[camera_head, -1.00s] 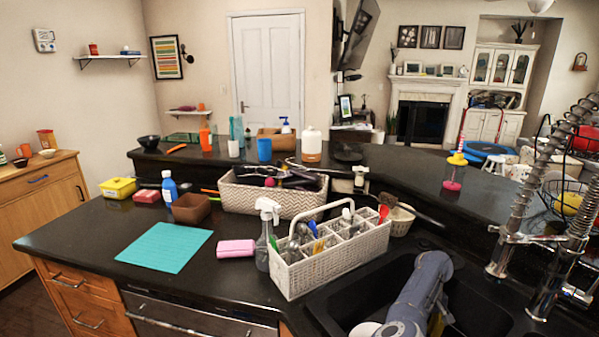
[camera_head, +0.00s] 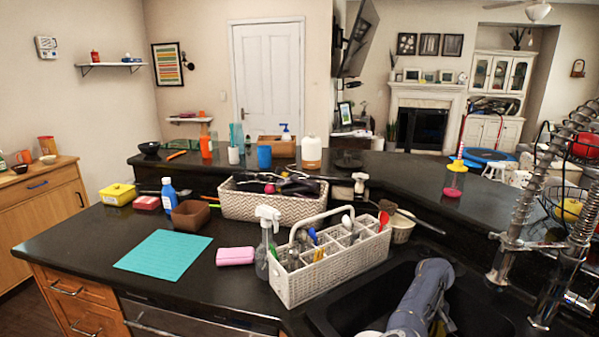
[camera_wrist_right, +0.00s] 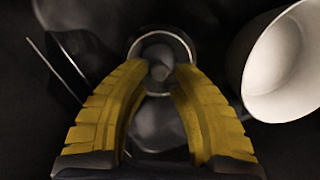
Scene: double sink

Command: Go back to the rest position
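In the head view a grey-blue link of my arm reaches into the dark sink (camera_head: 350,308) at the bottom right. Its gripper is not visible there. In the right wrist view my right gripper (camera_wrist_right: 163,68) has two yellow fingers with a gap between their tips. A round metal ring with a grey centre (camera_wrist_right: 158,62), perhaps the sink drain, shows beyond the gap. Nothing appears held. A white cup or bowl (camera_wrist_right: 285,68) is to the right of the fingers, apart from them. My left gripper is not in view.
A white divided caddy (camera_head: 330,262) with utensils stands at the sink's left edge, near my arm. A spray bottle (camera_head: 266,240) is beside it. A tall spring faucet (camera_head: 540,190) rises on the right. The counter around the teal mat (camera_head: 165,254) is fairly clear.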

